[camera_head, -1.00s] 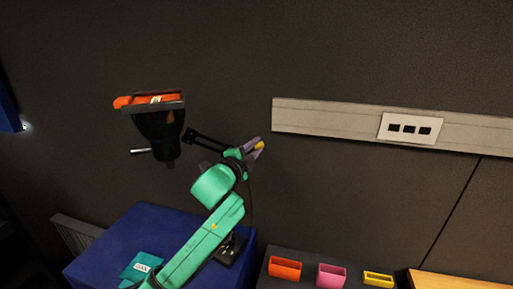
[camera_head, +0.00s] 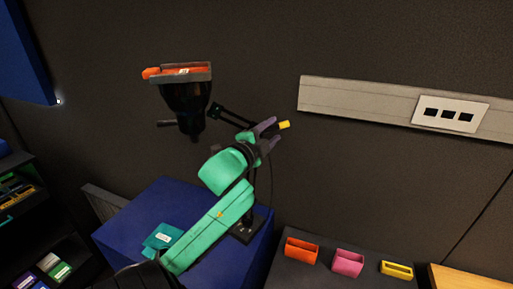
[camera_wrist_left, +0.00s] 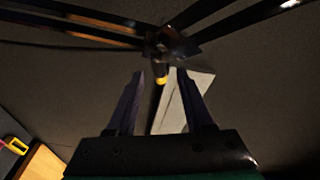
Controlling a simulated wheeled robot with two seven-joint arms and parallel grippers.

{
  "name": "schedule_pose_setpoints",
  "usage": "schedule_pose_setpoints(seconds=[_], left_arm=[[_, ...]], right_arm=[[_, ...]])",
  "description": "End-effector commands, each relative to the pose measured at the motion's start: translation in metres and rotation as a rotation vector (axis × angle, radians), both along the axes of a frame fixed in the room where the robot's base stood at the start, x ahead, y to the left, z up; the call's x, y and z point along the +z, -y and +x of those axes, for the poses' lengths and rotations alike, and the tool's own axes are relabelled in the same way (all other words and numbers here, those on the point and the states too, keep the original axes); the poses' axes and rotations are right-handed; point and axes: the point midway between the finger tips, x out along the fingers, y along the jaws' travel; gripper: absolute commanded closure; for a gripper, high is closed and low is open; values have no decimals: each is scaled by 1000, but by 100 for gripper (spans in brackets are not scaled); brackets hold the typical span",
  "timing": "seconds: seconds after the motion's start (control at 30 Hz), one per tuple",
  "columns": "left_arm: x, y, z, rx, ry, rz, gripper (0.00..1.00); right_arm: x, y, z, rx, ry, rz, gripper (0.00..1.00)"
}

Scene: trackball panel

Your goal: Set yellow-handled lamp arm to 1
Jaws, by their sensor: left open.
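The desk lamp has a black head (camera_head: 186,108) and a thin black arm (camera_head: 232,116) running right from it. The yellow handle (camera_head: 284,125) is a short stub at the right end of this arm. My left gripper (camera_head: 275,131) is open, with its dark purple fingers just left of the handle and the handle clear of their tips. In the left wrist view the yellow handle (camera_wrist_left: 161,79) shows between and slightly beyond the open fingertips of my left gripper (camera_wrist_left: 160,74). The lamp's joint is partly hidden by my gripper. My right gripper is out of view.
The lamp's base (camera_head: 250,228) stands on a blue box (camera_head: 155,195) beside a teal item (camera_head: 163,237). Orange (camera_head: 301,251), pink (camera_head: 347,263) and yellow (camera_head: 396,270) bins sit at lower right. A grey rail (camera_head: 375,100) with a socket plate (camera_head: 450,113) crosses the wall.

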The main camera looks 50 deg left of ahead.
Motion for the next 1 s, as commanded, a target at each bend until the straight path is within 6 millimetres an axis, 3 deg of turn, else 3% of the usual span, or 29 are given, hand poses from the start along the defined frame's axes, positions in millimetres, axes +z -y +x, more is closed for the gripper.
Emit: schedule_pose_setpoints(seconds=[0.07,0.1,0.27,0.4,0.47,0.5,0.7,0.97,1.0], left_arm=[[-6,6,-19,-1,-4,2,48],[2,5,-22,3,-8,-3,48],[5,11,-43,2,-10,-1,48],[10,14,-66,10,-7,-8,48],[8,18,-76,3,-13,-4,48],[0,18,-82,9,-5,-2,48],[-2,25,-99,2,-4,-1,48],[-2,25,-100,0,-2,-2,48],[-2,25,-100,0,-2,-2,63]], right_arm=[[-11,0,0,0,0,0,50],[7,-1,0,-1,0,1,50],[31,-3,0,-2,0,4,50],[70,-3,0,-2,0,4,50],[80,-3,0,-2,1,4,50],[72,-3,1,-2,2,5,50],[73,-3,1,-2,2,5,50],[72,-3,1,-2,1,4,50],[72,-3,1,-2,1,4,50]])
